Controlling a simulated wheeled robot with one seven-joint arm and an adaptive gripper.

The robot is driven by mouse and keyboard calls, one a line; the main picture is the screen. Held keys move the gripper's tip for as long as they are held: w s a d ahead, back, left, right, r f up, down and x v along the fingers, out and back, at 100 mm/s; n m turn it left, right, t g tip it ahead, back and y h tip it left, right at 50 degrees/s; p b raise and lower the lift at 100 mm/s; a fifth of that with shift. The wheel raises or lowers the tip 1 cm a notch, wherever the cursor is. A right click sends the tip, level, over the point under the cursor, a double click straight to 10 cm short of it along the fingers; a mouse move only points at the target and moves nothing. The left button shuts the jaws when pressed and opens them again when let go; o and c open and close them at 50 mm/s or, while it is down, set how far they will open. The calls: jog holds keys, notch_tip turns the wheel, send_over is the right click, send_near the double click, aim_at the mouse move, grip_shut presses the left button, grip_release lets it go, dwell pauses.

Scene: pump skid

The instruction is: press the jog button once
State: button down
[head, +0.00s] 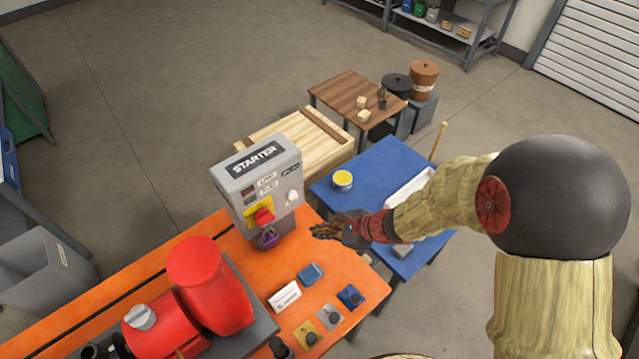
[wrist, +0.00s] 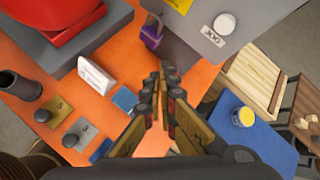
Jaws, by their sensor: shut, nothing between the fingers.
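The jog button (head: 292,196) is a round white button on the right part of the grey STARTER box (head: 242,190). In the wrist view the jog button (wrist: 224,24) shows at the upper right, with its JOG label below it. My gripper (head: 316,231) is shut and empty, in front of and a little below the box's right side in the head view. In the wrist view the shut fingertips (wrist: 165,72) point at the box's lower edge, left of and below the button. They look apart from the box.
A purple padlock (head: 268,238) hangs below a red knob (head: 264,217) on the box. The orange bench (head: 235,240) carries a red pump (head: 205,285), a white sign (head: 285,296) and several knobbed plates (head: 330,317). A blue table (head: 385,165) with a yellow can (head: 342,180) stands behind.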

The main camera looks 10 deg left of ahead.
aim_at(292, 195)
jog(key=shift+w+d+r+m+t, duration=0.15)
jog(key=shift+w+d+m+t, duration=0.1)
jog(key=shift+w+m, duration=0.3)
jog(key=shift+w+d+r+m+t, duration=0.1)
jog(key=shift+w+d+m+t, duration=0.2)
jog(key=shift+w, duration=0.4)
jog(key=shift+w+a, duration=0.1)
jog(key=shift+a, duration=0.05)
jog(key=w+a+p, duration=0.1)
jog(key=w+a, duration=0.4)
jog(key=a, duration=0.1)
jog(key=shift+w+a, duration=0.25)
jog(key=shift+w, duration=0.05)
jog(key=shift+w+a, duration=0.1)
jog(key=shift+a, duration=0.05)
dwell(0.6)
jog(key=shift+w+a, duration=0.15)
jog(key=shift+w, duration=0.05)
